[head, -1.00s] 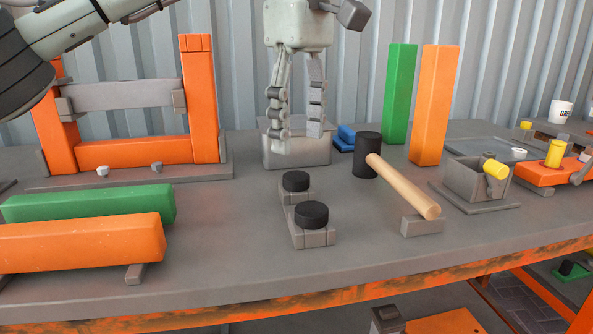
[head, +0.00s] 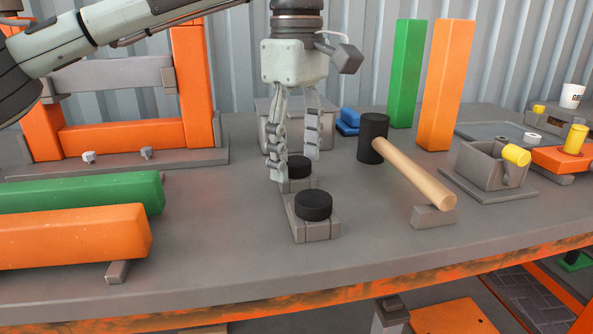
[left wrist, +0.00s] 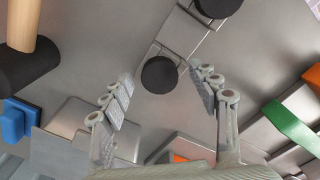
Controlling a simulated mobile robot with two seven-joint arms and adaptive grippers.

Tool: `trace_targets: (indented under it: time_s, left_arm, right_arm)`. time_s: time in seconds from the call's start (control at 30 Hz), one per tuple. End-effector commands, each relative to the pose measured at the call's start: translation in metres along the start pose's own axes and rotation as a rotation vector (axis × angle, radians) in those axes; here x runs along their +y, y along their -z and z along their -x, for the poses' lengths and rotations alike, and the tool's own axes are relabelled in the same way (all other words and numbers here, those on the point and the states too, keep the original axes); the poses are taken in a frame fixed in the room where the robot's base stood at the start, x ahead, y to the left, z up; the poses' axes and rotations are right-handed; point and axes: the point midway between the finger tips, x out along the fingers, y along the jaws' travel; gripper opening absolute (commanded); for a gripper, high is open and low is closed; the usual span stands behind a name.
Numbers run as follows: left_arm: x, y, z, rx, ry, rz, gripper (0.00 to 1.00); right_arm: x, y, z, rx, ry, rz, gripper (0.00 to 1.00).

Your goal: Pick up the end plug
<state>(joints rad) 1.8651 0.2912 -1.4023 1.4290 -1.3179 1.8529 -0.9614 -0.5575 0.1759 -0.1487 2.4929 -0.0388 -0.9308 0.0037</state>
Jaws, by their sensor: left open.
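Two round black end plugs rest on a stepped grey holder (head: 314,232) mid-table. The near plug (head: 313,205) is in full view; the far plug (head: 300,168) is partly covered by my finger. My left gripper (head: 296,166) points down, open and empty, with its fingertips on either side of the far plug in the head view. In the left wrist view the far plug (left wrist: 160,75) lies ahead between the spread fingertips (left wrist: 162,82), apparently without contact. The near plug (left wrist: 217,7) is cut by the top edge there. My right gripper is not in view.
A mallet (head: 415,173) lies to the right, with a grey box (head: 272,108) and blue block (head: 347,121) behind. Green (head: 405,75) and orange posts (head: 446,85) stand back right. Green (head: 85,190) and orange beams (head: 75,236) lie left. The table front is clear.

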Motion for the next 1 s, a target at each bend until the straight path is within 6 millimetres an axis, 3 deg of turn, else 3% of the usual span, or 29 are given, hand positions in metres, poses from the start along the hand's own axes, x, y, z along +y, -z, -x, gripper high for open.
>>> trace_targets:
  time_s: [0.17, 0.57, 0.83, 1.0]
  left_arm:
    - [0.000, 0.000, 0.000, 0.000, 0.000, 0.000, 0.61]
    - [0.000, 0.000, 0.000, 0.000, 0.000, 0.000, 0.12]
    - [0.000, 0.000, 0.002, 0.000, 0.000, 0.000, 0.11]
    - [0.000, 0.000, 0.015, 0.000, -0.001, 0.000, 0.11]
  right_arm:
    - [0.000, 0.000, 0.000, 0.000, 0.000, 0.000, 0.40]
    - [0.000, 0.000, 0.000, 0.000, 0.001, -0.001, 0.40]
    - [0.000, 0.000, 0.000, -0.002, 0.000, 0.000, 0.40]
    - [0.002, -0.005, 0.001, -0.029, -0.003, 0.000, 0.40]
